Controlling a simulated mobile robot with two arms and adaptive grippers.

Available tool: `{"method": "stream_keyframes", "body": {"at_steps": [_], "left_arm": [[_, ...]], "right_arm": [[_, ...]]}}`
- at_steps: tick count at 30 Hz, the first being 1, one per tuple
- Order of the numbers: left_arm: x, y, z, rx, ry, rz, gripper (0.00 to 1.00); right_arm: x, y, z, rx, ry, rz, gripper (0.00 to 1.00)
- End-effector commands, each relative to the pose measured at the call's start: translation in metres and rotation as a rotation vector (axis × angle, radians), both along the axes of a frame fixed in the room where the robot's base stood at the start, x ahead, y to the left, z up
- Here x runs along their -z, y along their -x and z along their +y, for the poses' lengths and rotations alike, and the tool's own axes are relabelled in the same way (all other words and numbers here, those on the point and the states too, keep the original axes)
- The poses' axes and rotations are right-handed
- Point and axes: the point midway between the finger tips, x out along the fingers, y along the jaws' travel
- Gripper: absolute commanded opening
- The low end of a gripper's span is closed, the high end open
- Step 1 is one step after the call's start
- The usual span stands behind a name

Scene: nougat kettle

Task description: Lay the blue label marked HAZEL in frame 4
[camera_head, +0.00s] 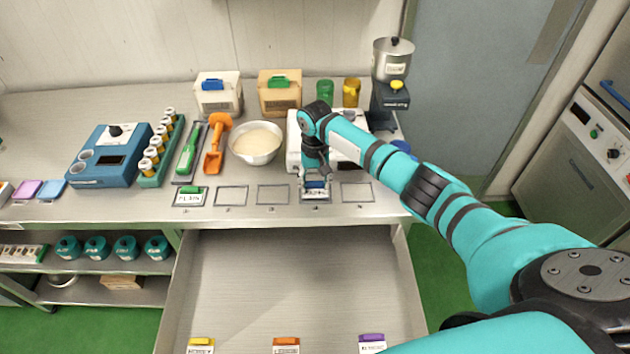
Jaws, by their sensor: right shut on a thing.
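The blue label (315,185) is in the jaws of my right gripper (315,186), which points down over the fourth frame from the left (314,202) at the counter's front edge. The label's blue top shows; its lettering is too small to read. I cannot tell whether its lower part touches the counter. A label with a green top (190,192) is in the leftmost frame. The second frame (232,196), third frame (273,195) and fifth frame (356,194) are empty. My left gripper is out of view.
Behind the frames stand a bowl (256,143), an orange scoop (216,145) and a white appliance (296,140), partly hidden by my arm. Below is an open drawer (290,275) with yellow (200,342), orange (286,342) and purple (372,338) labels near its front.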

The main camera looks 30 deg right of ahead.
Motion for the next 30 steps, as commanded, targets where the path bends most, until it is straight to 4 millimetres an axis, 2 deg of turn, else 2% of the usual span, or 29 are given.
{"method": "stream_keyframes", "body": {"at_steps": [30], "left_arm": [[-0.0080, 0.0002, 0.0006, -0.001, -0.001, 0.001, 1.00]], "right_arm": [[0.0003, 0.0003, -0.0004, 0.000, 0.000, 0.000, 0.30]]}}
